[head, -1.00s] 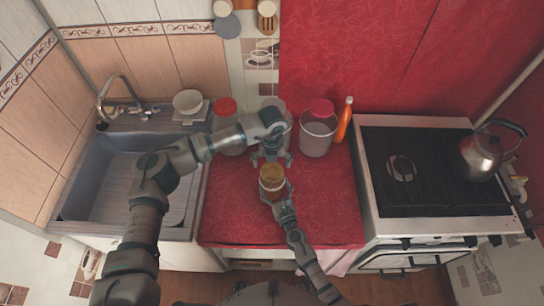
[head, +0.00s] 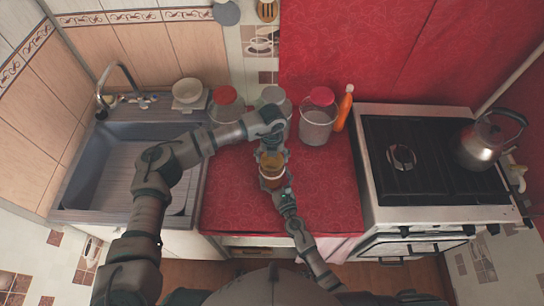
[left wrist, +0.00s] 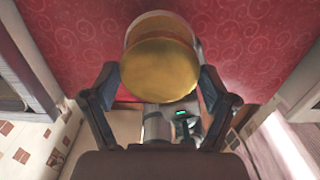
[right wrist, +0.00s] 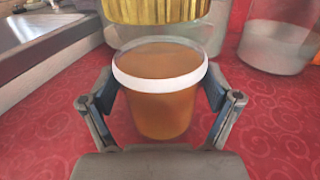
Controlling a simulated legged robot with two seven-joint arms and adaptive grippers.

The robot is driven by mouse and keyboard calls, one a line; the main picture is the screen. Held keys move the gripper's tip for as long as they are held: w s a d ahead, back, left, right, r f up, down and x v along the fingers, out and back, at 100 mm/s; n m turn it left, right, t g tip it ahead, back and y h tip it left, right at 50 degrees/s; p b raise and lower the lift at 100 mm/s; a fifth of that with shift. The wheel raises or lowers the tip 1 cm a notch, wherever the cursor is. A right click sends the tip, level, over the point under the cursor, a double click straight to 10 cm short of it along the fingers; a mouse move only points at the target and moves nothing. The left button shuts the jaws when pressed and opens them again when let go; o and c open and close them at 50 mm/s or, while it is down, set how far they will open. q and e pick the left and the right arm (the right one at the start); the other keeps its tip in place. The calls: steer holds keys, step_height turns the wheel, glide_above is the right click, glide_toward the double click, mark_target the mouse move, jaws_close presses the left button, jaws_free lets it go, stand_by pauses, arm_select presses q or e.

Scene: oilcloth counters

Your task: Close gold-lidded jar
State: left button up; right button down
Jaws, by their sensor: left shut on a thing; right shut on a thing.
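The jar (right wrist: 160,112) is clear with amber contents and a white band. It stands upright, and its body also shows in the head view (head: 272,182). My right gripper (right wrist: 158,101) is shut on the jar's body, one finger at each side. The gold lid (right wrist: 156,10) is just above the jar's rim in the right wrist view; whether it touches the rim I cannot tell. My left gripper (left wrist: 158,78) is shut on the lid, which shows as a round gold disc (left wrist: 158,62) between its fingers. In the head view my left wrist hides part of the lid.
The jar is over a red patterned counter (head: 325,205) with free room to its right. Behind are a red-lidded jar (head: 225,103), a clear container (head: 314,128) with a red top, and an orange bottle (head: 344,108). A sink (head: 125,175) is left, a stove (head: 430,165) right.

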arm_select(q)
steer(key=m, duration=0.9)
steer(key=shift+f, duration=0.1)
steer(key=m, duration=0.9)
steer(key=o, duration=1.1)
step_height(320, 180, up, 12)
